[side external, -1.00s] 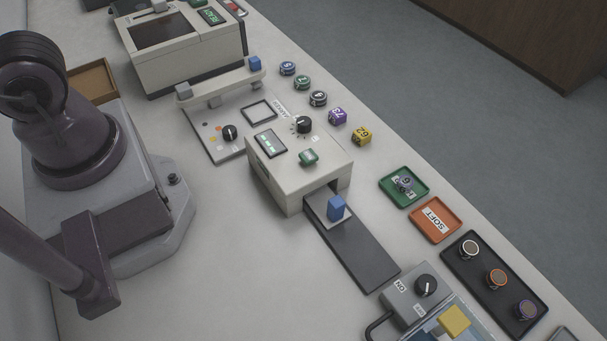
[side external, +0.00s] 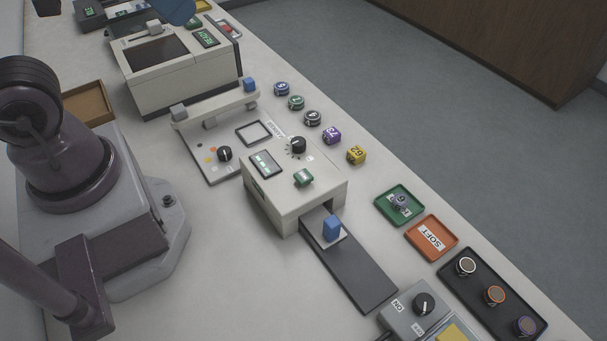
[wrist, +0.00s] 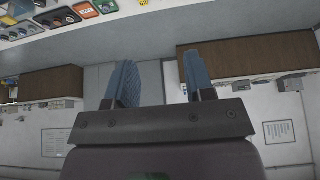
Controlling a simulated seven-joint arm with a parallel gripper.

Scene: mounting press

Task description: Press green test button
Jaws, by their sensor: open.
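A green button (side external: 303,177) sits on top of a beige box-shaped tester (side external: 296,202), beside a black dial (side external: 298,146) and a small lit display (side external: 266,163). A blue block (side external: 331,228) stands on the slide at the tester's front opening. In the wrist view my gripper (wrist: 160,62) has its two blue fingers spread apart with nothing between them. It faces cabinets and floor there; the green button cannot be made out. In the side view a blue shape, perhaps part of my gripper, is cut off at the top edge, well away from the button.
A mounting press (side external: 180,75) with a green READY display (side external: 206,37) stands behind the tester. A lever with a blue end (side external: 249,84) lies between them. Several coloured pucks line the right edge. Green (side external: 414,210) and orange (side external: 446,243) trays are at right.

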